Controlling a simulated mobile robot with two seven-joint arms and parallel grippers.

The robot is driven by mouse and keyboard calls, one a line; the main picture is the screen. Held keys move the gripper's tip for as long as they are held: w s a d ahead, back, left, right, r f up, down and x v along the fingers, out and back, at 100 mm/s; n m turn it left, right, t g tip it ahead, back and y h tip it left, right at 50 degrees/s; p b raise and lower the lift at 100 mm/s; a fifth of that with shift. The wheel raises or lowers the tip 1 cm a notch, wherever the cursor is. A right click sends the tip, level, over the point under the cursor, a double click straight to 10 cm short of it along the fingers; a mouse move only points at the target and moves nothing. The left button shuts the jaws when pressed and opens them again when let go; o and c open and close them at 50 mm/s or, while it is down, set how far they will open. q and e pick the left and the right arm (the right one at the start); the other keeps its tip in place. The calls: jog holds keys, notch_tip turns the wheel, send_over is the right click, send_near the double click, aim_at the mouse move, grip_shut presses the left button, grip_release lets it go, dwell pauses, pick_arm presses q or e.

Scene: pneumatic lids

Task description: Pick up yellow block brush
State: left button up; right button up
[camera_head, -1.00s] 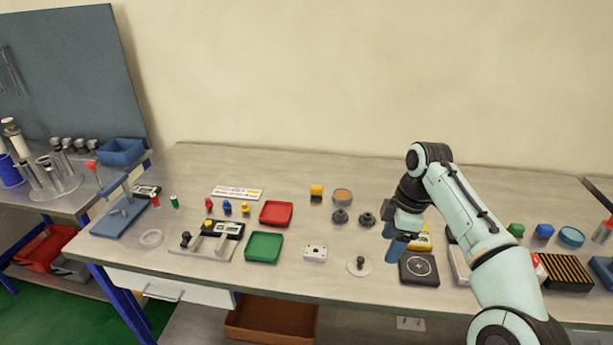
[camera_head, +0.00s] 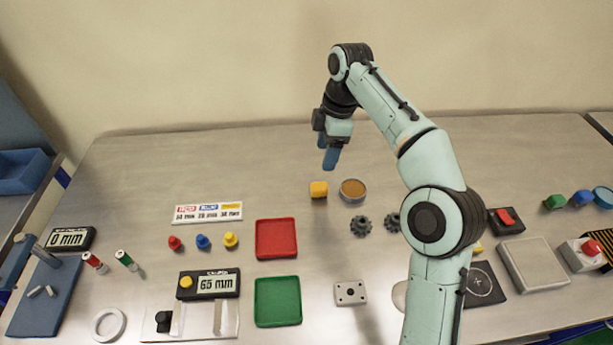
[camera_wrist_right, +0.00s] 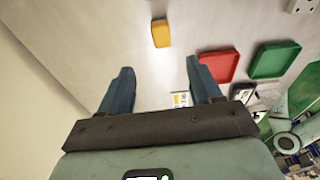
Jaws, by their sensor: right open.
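The yellow block brush (camera_head: 319,190) stands on the table near its middle, just left of a round orange-topped dish. In the right wrist view it shows as a small yellow block (camera_wrist_right: 161,33), ahead of the fingers and apart from them. My right gripper (camera_head: 329,155) is above the table, behind the block and slightly to its right in the head view. Its two blue fingers (camera_wrist_right: 157,88) are spread apart with nothing between them.
A round dish (camera_head: 353,191) stands close beside the block, with dark gears (camera_head: 361,226) in front. A red tray (camera_head: 276,238) and green tray (camera_head: 278,302) lie front left. A label strip (camera_head: 208,213) lies further left. The table behind the block is clear.

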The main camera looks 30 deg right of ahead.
jog(key=b, duration=0.3)
send_over(320, 186)
jog(key=f, duration=0.7)
jog(key=shift+s+d, duration=0.15)
jog(key=shift+d, duration=0.1)
jog(key=f, duration=0.4)
jog(key=f+b, duration=0.1)
jog(key=shift+w+a+f, duration=0.25)
jog(key=shift+a+f, duration=0.05)
jog(key=shift+f, duration=0.1)
jog(key=c, duration=1)
